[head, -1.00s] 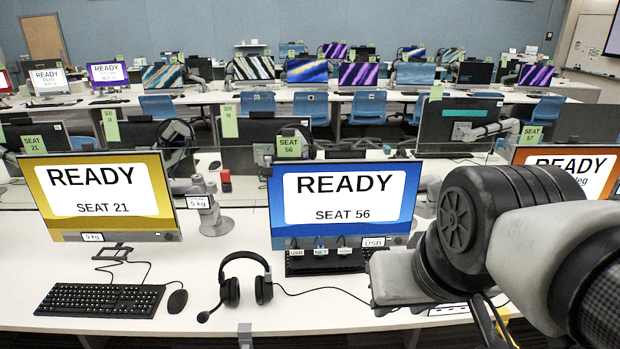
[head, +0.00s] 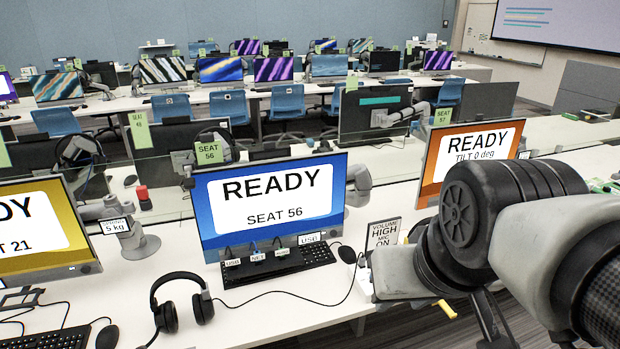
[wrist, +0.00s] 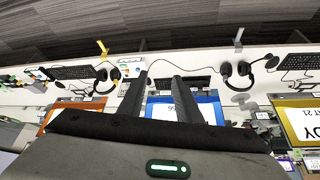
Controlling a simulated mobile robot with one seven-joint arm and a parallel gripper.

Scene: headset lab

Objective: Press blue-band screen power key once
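The blue-band screen (head: 210,215) stands on the front desk in the head view, upright and reading READY, SEAT 56. Tags for USB and NET sit along its lower edge; I cannot make out its power key. The screen also shows upside down in the wrist view (wrist: 213,108), partly behind the fingers. My gripper (wrist: 158,78) is open and empty there, its two dark fingers apart above the desk area. In the head view my arm is to the right of the screen, and its fingers cannot be made out.
A yellow-band screen (head: 60,265) is at left and an orange-band screen (head: 432,170) at right. A headset (head: 183,308) lies in front, its cable crossing the desk. A keyboard (head: 310,255), mouse (head: 347,254) and volume sign (head: 383,234) are near the blue screen.

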